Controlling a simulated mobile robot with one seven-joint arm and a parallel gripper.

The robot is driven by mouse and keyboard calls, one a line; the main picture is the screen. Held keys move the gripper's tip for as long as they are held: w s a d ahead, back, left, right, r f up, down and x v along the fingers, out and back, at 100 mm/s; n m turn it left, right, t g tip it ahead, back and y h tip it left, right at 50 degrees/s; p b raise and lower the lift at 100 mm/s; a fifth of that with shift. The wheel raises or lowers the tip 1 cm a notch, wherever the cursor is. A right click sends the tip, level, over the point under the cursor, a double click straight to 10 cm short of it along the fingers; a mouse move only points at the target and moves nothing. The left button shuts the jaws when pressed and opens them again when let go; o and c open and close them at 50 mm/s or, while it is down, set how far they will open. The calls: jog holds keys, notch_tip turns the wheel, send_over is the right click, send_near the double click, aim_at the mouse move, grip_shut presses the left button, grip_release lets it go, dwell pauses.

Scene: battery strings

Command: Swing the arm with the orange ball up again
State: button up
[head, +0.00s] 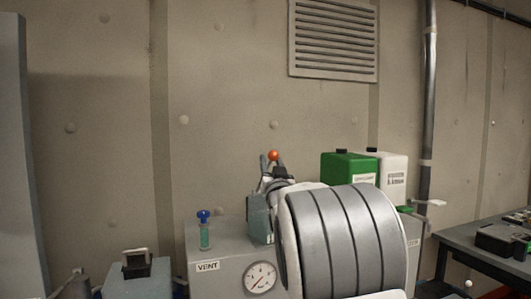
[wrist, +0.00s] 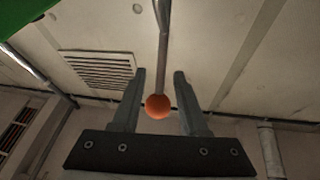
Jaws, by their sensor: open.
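The orange ball (head: 273,155) shows in the head view just above my gripper (head: 271,165), over the grey box marked VENT. In the wrist view the orange ball (wrist: 158,107) sits on the end of a thin grey arm (wrist: 161,50), which runs up to the top of the picture. My gripper (wrist: 160,74) is open, with one finger on each side of the ball and its arm. Gaps show on both sides, so neither finger appears to touch. In the head view my own arm hides where the ball's arm is mounted.
The grey VENT box (head: 225,280) carries a round gauge (head: 260,278) and a blue-topped valve (head: 204,230). A green canister (head: 340,168) and a white canister (head: 397,175) stand right of my gripper. A dark bench (head: 470,255) is at far right.

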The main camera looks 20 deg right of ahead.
jog(key=shift+p+x, duration=0.45)
jog(key=shift+x, duration=1.4)
grip_shut()
